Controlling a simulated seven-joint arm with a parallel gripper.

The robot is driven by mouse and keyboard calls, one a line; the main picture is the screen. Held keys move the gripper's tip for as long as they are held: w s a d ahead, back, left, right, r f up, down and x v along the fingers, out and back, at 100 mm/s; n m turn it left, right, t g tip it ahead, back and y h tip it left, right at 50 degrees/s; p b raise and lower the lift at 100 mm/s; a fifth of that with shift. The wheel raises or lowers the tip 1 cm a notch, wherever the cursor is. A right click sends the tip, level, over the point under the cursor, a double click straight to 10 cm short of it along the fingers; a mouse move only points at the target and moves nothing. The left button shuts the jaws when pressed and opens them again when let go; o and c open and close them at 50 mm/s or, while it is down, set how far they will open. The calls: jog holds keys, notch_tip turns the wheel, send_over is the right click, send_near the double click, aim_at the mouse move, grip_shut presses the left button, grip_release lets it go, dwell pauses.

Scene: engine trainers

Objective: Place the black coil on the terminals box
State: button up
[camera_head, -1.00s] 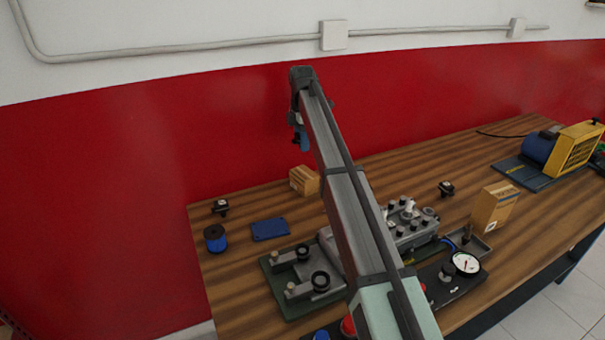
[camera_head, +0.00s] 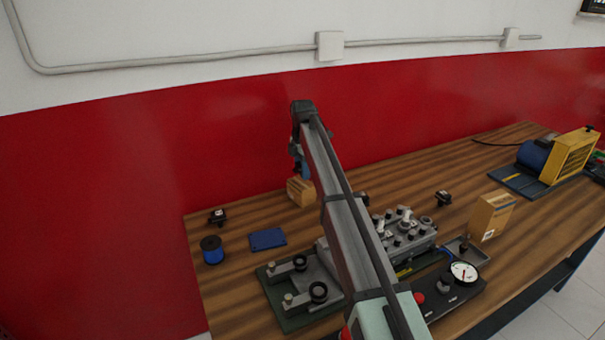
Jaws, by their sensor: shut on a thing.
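My arm reaches out over the bench, and my gripper (camera_head: 304,174) hangs from its far end, small and partly hidden by the arm. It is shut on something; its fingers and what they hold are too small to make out. A small cardboard box (camera_head: 298,193) stands just below it at the back of the bench, partly behind the gripper and arm. Whether they touch is not clear. Two small black parts with pale tops stand on the bench, one at the left (camera_head: 217,217) and one right of the arm (camera_head: 443,198). Which part is the black coil is unclear.
A black-and-blue spool (camera_head: 212,251) and a blue plate (camera_head: 267,239) lie at the left. A green-based fixture (camera_head: 283,316), grey engine block (camera_head: 408,232) and gauge panel (camera_head: 455,288) fill the front. A larger cardboard box (camera_head: 489,216) and yellow-blue machine (camera_head: 567,158) stand right.

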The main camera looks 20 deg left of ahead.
jog(key=shift+f, duration=0.85)
jog(key=shift+f, duration=0.1)
jog(key=o, duration=1.1)
jog(key=shift+o, duration=0.2)
notch_tip(320, 180, up, 12)
jog(key=shift+r, duration=0.1)
